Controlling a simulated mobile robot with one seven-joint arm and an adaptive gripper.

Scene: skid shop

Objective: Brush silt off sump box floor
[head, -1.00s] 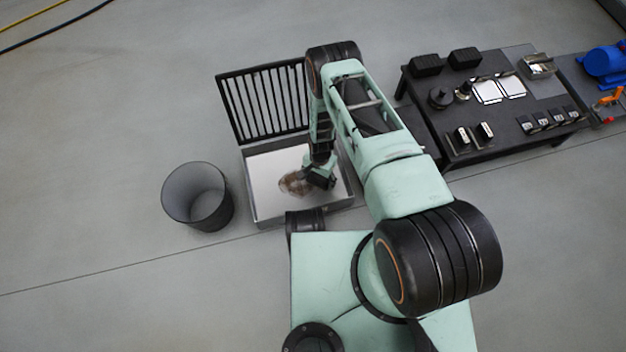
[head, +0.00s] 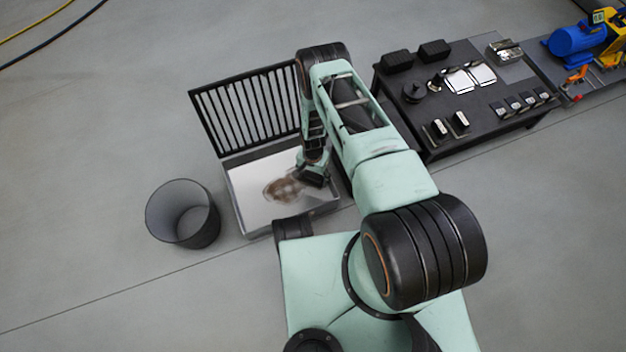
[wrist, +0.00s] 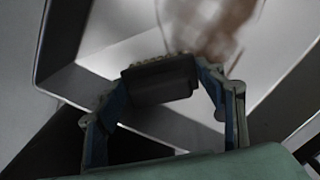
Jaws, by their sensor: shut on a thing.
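The sump box (head: 238,203) is an open grey tray with a pale floor, left of my arm in the head view. A brown silt patch (head: 283,190) lies on its floor; in the wrist view the silt (wrist: 208,25) is blurred at the top. My gripper (head: 314,178) is low inside the box, just right of the silt. In the wrist view my gripper (wrist: 165,90) is shut on a dark block, seemingly the brush (wrist: 160,82), with a pale fringe along its upper edge. Whether the brush touches the floor I cannot tell.
A black slatted grate (head: 245,108) stands upright at the box's far edge. A dark round bin (head: 184,214) stands left of the box. A dark bench (head: 440,100) with small parts is at the right, with a blue machine (head: 578,40) beyond. Open floor lies left.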

